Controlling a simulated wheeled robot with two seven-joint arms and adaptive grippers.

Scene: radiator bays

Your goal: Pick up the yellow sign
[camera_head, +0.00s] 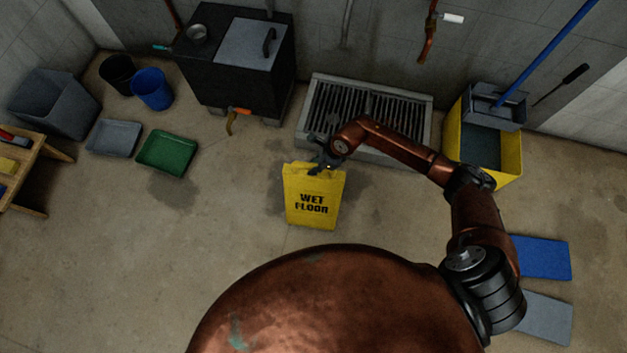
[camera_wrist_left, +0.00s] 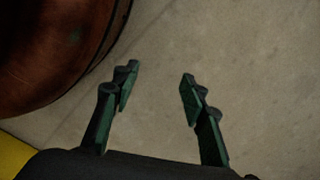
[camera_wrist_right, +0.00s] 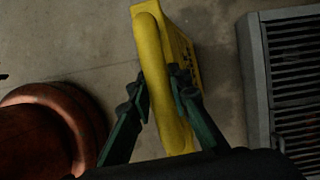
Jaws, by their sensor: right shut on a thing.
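The yellow sign (camera_head: 313,197), lettered "WET FLOOR", stands upright on the concrete floor or just above it; I cannot tell which. My right gripper (camera_head: 326,167) is at its top edge. In the right wrist view my right gripper (camera_wrist_right: 162,98) has its fingers on both sides of the yellow sign's rounded top edge (camera_wrist_right: 152,60) and is shut on it. In the left wrist view my left gripper (camera_wrist_left: 158,82) is open and empty above bare floor. The left gripper does not show in the head view.
A floor grate (camera_head: 370,105) lies behind the sign, also in the right wrist view (camera_wrist_right: 257,80). A yellow mop bucket (camera_head: 510,155) stands at right. A green tray (camera_head: 168,152), grey tray (camera_head: 113,138) and blue bucket (camera_head: 152,90) stand at left. Floor around the sign is clear.

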